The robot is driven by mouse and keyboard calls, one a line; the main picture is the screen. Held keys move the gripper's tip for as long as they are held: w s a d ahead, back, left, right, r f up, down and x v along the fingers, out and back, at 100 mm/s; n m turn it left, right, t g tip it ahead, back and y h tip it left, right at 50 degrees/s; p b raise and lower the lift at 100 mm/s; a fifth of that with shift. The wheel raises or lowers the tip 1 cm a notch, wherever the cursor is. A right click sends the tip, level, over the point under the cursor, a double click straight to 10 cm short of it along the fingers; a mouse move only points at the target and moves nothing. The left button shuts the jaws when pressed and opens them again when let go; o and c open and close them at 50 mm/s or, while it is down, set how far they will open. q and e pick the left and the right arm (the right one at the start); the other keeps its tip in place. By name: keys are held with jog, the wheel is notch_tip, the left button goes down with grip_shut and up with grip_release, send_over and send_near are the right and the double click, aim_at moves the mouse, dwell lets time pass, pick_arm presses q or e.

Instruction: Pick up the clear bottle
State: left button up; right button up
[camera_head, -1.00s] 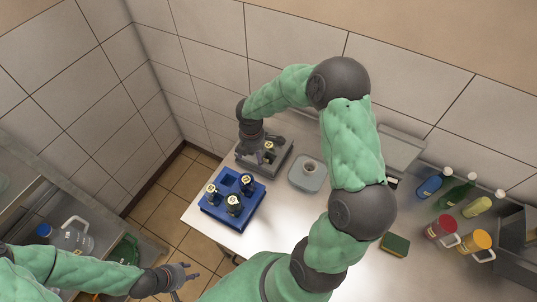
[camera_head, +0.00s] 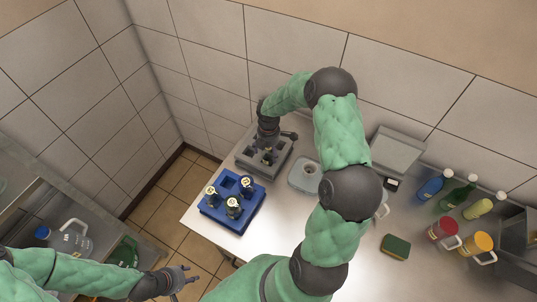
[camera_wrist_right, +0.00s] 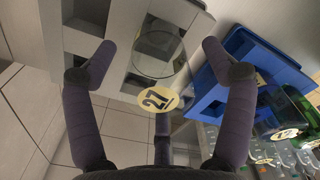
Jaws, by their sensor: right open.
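The clear bottle (camera_wrist_right: 152,72) shows in the right wrist view as a see-through round outline with a yellow tag marked 27. It is at the grey rack (camera_wrist_right: 110,18); the same rack is in the head view (camera_head: 284,160). My right gripper (camera_wrist_right: 158,58) is open, its fingers spread on either side of the bottle in the picture. I cannot tell whether they touch it. In the head view my right gripper (camera_head: 268,142) is over the grey rack and hides much of the bottle. My left gripper (camera_head: 184,278) is open and empty, low at the left, away from the racks.
A blue rack (camera_head: 216,212) with several yellow-tagged bottles stands beside the grey rack. A grey scale (camera_head: 396,150), a round-topped grey container (camera_head: 300,182), a sponge (camera_head: 396,246) and several coloured bottles and jugs are further right. The counter's left edge is close to the racks.

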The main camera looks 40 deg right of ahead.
jog(key=shift+f, duration=1.3)
jog(key=c, duration=1.4)
jog(key=shift+o, duration=0.2)
jog(key=shift+d+r, duration=0.1)
notch_tip(320, 180, up, 9)
jog(key=shift+r, duration=0.95)
notch_tip(320, 180, up, 5)
jog(key=p, duration=0.3)
jog(key=shift+p, duration=0.4)
